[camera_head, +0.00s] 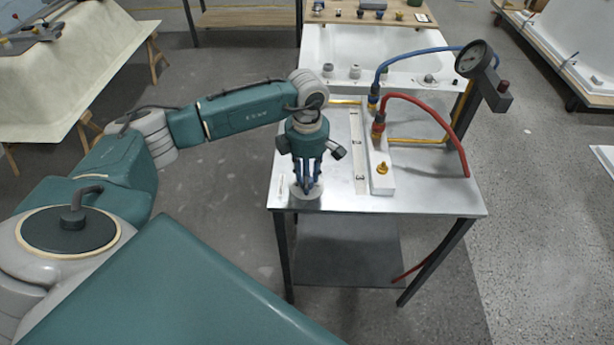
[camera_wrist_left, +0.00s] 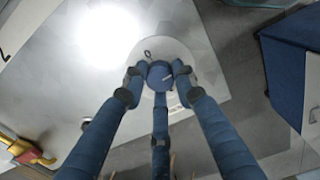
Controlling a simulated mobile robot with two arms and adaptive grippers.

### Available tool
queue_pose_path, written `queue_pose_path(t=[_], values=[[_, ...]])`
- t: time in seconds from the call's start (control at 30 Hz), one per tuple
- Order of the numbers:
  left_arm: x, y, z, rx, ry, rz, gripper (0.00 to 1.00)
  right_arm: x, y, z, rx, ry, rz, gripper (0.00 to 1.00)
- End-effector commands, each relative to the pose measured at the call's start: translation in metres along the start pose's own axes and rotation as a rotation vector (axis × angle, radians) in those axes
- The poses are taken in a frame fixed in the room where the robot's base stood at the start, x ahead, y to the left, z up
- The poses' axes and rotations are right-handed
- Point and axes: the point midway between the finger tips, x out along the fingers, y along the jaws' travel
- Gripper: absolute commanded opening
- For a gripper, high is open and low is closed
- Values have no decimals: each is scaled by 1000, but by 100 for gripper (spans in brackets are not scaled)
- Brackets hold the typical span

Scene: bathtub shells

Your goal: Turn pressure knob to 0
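The pressure knob (camera_wrist_left: 160,76) is a small round blue knob with a pale pointer line. It sits on a round white dial (camera_wrist_left: 172,48) with a dark "0" mark at its upper left. The pointer line points to the right, away from the 0. In the head view the dial's base (camera_head: 304,200) is at the front left corner of the metal table, and the knob is hidden by the fingers. My left gripper (camera_wrist_left: 159,82) points down, its three blue fingers closed around the knob. It also shows in the head view (camera_head: 307,189). My right gripper is not in view.
The metal table (camera_head: 440,200) carries a numbered strip (camera_head: 356,145), a white manifold (camera_head: 380,180) with brass fittings, and red (camera_head: 440,103) and blue (camera_head: 420,52) hoses. A gauge (camera_head: 474,59) stands at the back right. A white tub (camera_head: 345,45) is behind.

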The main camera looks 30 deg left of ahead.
Motion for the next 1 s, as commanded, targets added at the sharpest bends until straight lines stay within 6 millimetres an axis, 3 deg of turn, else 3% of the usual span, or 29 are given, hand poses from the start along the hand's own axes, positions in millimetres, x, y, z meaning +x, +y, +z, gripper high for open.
queue_pose_path(t=[0.1,0.47,1.0], values=[[0,0,0,0,0,0,1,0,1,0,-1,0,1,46],[0,0,0,-59,-1,0,1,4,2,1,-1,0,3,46],[1,0,0,-499,-1,0,1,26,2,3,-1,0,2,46]])
